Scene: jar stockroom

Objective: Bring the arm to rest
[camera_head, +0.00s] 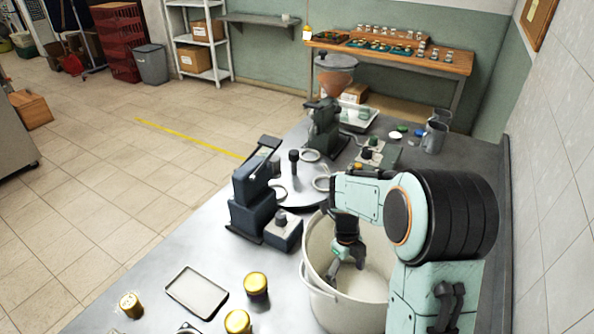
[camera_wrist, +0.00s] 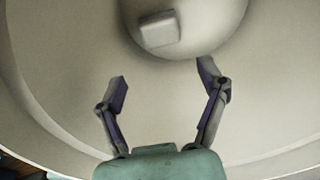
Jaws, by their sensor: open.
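My gripper (camera_head: 347,274) points down into a large cream pot (camera_head: 313,295) on the metal counter. In the wrist view my gripper (camera_wrist: 163,80) has its two fingers spread apart with nothing between them. The pale curved inner wall of the pot (camera_wrist: 55,75) surrounds the fingers there. A pale rounded shape (camera_wrist: 215,30) with a small whitish block (camera_wrist: 158,29) on it shows beyond the fingertips; I cannot tell what it is. My arm hides part of the pot's right side in the head view.
Gold-lidded jars (camera_head: 256,284) and a shallow tray (camera_head: 197,291) stand left of the pot. A dark machine (camera_head: 253,197) stands close behind-left, and a grinder-like machine with a hopper (camera_head: 326,115) farther back. Grey mugs (camera_head: 434,137) stand at the back right. A tiled wall (camera_head: 552,170) borders the right.

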